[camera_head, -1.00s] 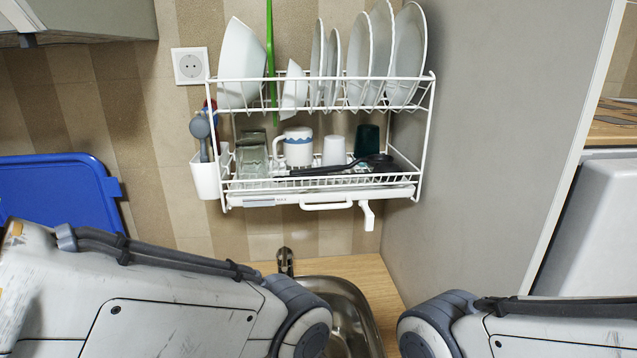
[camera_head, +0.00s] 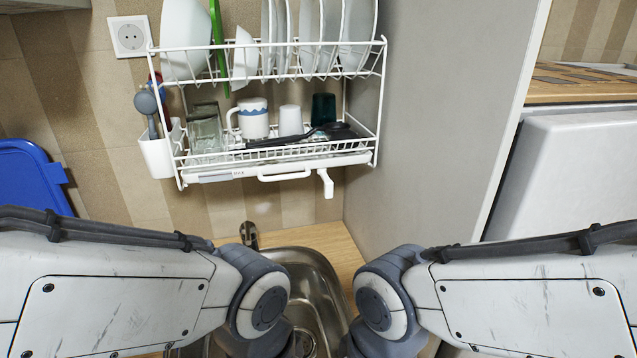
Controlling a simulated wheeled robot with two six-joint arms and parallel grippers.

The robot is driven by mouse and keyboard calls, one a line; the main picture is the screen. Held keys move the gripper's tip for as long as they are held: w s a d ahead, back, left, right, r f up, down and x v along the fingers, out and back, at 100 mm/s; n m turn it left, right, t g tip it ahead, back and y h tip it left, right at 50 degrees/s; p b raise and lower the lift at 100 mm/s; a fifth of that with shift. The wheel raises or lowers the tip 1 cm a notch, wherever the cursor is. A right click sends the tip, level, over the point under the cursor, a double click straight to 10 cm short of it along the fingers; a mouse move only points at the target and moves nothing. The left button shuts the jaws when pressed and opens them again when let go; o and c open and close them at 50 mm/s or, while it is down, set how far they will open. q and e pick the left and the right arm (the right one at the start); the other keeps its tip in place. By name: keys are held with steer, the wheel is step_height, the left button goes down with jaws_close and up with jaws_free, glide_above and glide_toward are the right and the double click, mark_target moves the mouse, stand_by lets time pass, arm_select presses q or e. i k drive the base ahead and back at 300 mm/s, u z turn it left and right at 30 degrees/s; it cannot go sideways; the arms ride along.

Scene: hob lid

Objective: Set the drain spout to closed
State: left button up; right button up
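The white drain spout (camera_head: 326,183) hangs down from the right part of the drip tray's front edge, under the dish rack (camera_head: 376,120). The white drip tray (camera_head: 222,175) has a handle (camera_head: 284,175) at its front, left of the spout. My two arms come in from the left and right at the bottom, in front of and below the rack. Their grippers are out of view, and nothing of mine touches the spout.
A steel sink (camera_head: 318,270) with a tap (camera_head: 249,235) lies below the rack. Plates, cups and a ladle fill the rack. A grey wall panel (camera_head: 430,120) stands close right of the spout. A blue board (camera_head: 28,180) is at left.

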mark_target(328, 185)
steer(key=z, duration=0.2)
steer(key=k, duration=0.6)
steer(key=u, duration=1.3)
steer(key=i, duration=0.5)
